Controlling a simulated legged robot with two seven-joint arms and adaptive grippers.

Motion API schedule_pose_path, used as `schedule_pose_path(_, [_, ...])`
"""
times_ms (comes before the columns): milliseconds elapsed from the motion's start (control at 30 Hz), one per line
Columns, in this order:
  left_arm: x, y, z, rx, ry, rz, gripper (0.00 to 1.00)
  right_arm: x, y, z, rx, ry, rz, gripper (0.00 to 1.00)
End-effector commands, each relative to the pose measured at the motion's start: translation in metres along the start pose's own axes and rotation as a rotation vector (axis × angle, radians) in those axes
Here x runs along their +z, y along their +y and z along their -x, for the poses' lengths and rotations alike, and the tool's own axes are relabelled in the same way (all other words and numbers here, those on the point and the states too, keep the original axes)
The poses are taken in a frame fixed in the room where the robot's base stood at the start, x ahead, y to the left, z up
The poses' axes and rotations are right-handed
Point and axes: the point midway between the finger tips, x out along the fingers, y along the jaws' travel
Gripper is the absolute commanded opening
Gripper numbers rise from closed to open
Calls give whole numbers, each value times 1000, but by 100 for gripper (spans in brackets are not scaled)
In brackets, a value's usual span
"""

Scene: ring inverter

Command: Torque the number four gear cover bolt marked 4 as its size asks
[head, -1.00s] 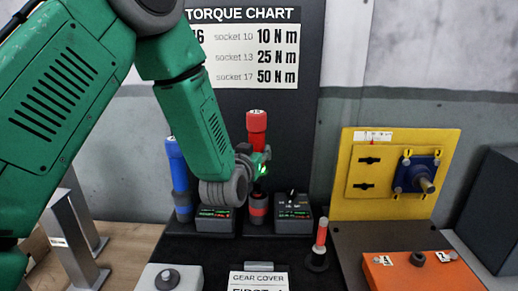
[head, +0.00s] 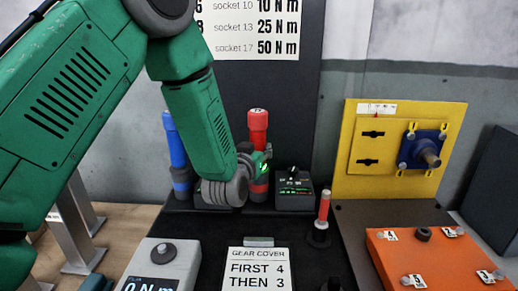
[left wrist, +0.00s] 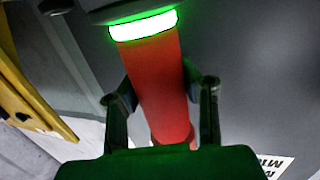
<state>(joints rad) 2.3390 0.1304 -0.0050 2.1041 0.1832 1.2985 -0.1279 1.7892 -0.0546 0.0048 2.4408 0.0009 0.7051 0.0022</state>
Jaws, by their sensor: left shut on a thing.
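The orange gear cover (head: 432,262) is at the lower right in the head view, with several bolts beside small white number tags. A card (head: 258,272) reads "GEAR COVER FIRST 4 THEN 3". My left gripper (head: 262,160) is shut on a red torque tool (head: 258,127) standing upright at its holder at the back. In the left wrist view the red tool (left wrist: 160,90) lies between both fingers, under a glowing green ring. My right gripper is not in view.
A blue tool (head: 176,150) stands left of the red one. A black box with a knob (head: 295,190), a small red-topped stand (head: 322,215) and a yellow panel (head: 352,180) are to the right. A grey meter (head: 180,260) reads 0 N m. The torque chart (head: 250,30) hangs behind.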

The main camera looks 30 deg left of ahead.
Motion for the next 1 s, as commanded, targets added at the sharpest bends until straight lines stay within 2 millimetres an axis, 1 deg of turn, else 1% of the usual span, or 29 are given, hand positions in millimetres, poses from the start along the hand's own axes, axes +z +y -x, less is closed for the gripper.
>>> schedule_pose_path(133, [-2,1,0,1,5,0,0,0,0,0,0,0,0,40])
schedule_pose_path(500, [0,0,-1,0,5,1,0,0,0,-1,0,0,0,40])
schedule_pose_path(533, [0,0,-1,0,5,1,33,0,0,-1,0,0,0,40])
schedule_pose_path(600, [0,0,-1,0,4,1,54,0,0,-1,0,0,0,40])
schedule_pose_path(833, [2,0,-1,1,1,1,54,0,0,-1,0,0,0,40])
schedule_pose_path(867, [4,0,0,1,-6,0,54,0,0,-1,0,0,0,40])
schedule_pose_path(1000, [4,0,6,1,-5,0,54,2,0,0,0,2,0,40])
